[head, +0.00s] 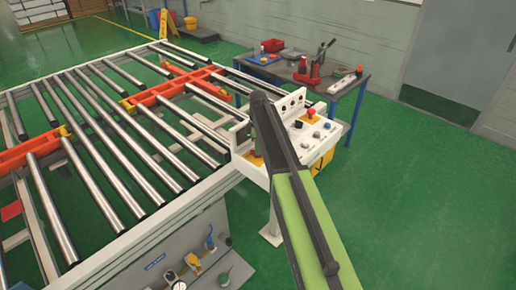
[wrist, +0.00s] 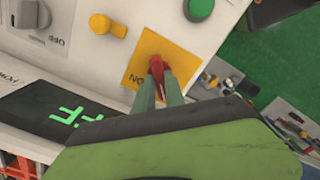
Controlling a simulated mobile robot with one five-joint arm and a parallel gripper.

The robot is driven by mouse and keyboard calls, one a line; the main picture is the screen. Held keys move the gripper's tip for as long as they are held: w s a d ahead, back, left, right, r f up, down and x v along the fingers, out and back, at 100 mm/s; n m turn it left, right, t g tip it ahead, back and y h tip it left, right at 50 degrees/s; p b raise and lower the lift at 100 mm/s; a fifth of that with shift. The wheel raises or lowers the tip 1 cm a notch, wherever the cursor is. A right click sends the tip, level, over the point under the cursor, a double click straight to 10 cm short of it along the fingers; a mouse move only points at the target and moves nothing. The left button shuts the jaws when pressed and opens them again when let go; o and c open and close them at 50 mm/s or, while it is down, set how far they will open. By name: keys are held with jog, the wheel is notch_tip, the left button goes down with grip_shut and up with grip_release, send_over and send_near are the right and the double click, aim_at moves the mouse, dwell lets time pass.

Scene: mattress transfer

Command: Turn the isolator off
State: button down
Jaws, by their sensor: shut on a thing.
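The isolator is a red handle (wrist: 157,66) on a yellow plate (wrist: 150,45) in the wrist view. My gripper (wrist: 159,88) has its two green fingers shut on the red handle. The lettering beside the handle on the plate appears to read ON, partly hidden by my fingers. In the head view, the yellow plate (head: 257,161) shows at the near left of the white control panel (head: 252,174). My arm crosses in front of the panel and hides part of it, and the handle is not clear there.
The panel carries a green button (wrist: 199,8), a yellow knob (wrist: 99,24), a grey selector (wrist: 35,14) and a dark display (wrist: 35,108) with green characters. In the head view, a red button (head: 311,112) stands on it. A roller conveyor (head: 110,160) lies left; a tool table (head: 345,90) stands behind.

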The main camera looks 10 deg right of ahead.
jog(key=shift+w+d+n, duration=0.1)
jog(key=shift+d+n, duration=0.05)
jog(key=shift+n, duration=0.35)
jog(key=c, duration=1.4)
grip_release()
jog(key=shift+r, duration=0.1)
notch_tip(320, 180, up, 17)
jog(key=p, duration=1.7)
jog(key=shift+r, duration=0.1)
